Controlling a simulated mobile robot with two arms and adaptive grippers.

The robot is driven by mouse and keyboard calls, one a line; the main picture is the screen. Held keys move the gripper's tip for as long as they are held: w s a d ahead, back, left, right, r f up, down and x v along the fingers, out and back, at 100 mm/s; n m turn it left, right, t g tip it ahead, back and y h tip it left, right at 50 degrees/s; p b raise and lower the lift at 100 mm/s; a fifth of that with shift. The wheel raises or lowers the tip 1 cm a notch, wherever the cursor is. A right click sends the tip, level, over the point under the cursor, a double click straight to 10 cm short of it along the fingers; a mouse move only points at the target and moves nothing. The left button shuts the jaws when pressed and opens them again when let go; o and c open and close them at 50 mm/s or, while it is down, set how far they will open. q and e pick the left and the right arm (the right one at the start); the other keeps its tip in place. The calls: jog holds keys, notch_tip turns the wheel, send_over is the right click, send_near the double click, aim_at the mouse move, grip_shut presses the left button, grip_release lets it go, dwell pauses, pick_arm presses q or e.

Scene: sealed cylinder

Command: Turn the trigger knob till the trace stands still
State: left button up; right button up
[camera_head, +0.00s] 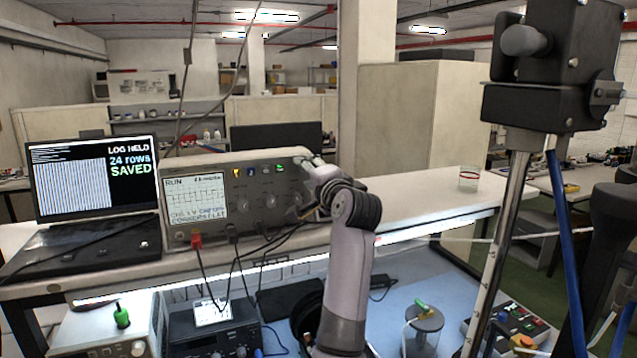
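The oscilloscope (240,187) stands on the raised shelf. Its lit screen (195,203) reads RUN and shows a square-wave trace; one picture does not tell whether it drifts. Several knobs (270,201) sit right of the screen. I cannot tell which is the trigger knob; the panel's right end is partly hidden by my gripper. The one arm in view rises from the bottom middle, seemingly my left. Its gripper (303,187) is at the panel's right end. Its fingertips are small and blurred, so neither their opening nor contact with a knob is clear. My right gripper is not in view.
A laptop (92,180) reading LOG HELD, 24 rows SAVED stands left of the oscilloscope. Leads run down from the red plug (196,239). Bench instruments (212,333) sit below. A metal post (500,235) rises at right.

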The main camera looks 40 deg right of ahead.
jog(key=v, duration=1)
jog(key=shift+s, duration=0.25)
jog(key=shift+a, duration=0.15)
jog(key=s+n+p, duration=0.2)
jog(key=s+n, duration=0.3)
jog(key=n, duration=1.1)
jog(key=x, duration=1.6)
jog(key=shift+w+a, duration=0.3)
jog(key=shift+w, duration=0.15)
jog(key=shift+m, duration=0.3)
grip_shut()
